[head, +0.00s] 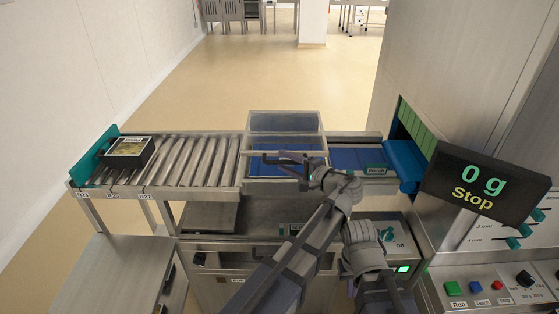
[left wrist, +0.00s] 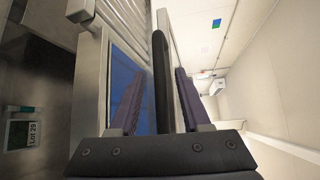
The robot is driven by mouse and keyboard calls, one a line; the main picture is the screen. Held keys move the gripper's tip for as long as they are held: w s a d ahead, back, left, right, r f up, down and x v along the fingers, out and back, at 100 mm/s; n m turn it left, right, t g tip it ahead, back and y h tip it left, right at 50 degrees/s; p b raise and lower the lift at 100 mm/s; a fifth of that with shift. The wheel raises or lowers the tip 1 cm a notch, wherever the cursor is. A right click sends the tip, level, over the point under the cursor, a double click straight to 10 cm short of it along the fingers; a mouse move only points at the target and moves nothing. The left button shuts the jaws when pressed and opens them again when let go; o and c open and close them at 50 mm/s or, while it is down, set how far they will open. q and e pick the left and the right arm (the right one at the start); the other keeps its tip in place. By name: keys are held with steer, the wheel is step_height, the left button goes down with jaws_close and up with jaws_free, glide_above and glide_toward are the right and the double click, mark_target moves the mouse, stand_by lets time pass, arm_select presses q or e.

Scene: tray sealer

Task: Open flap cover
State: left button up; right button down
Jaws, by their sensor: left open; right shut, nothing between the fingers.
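The flap cover (head: 285,124) is a clear box-like hood with a metal frame over the blue belt in the middle of the conveyor. It appears down. A dark handle bar (head: 279,161) runs along its front. My left gripper (head: 290,158) is at this handle, its dark fingers open. In the left wrist view the black handle bar (left wrist: 160,75) lies between the two open fingers (left wrist: 158,100), with gaps visible on both sides. My right arm shows at the lower right in the head view, but I cannot make out its gripper's fingers.
A roller conveyor (head: 190,160) lies to the left, with a dark tray (head: 130,152) at its far end. At the right are a display (head: 484,184) reading 0 g and Stop, a blue infeed (head: 404,160) and a button panel (head: 495,290). A bench (head: 110,275) stands at lower left.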

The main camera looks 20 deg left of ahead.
arm_select(q)
steer(key=shift+d, duration=0.2)
steer(key=shift+a, duration=0.1)
jaws_close()
stand_by(1.1)
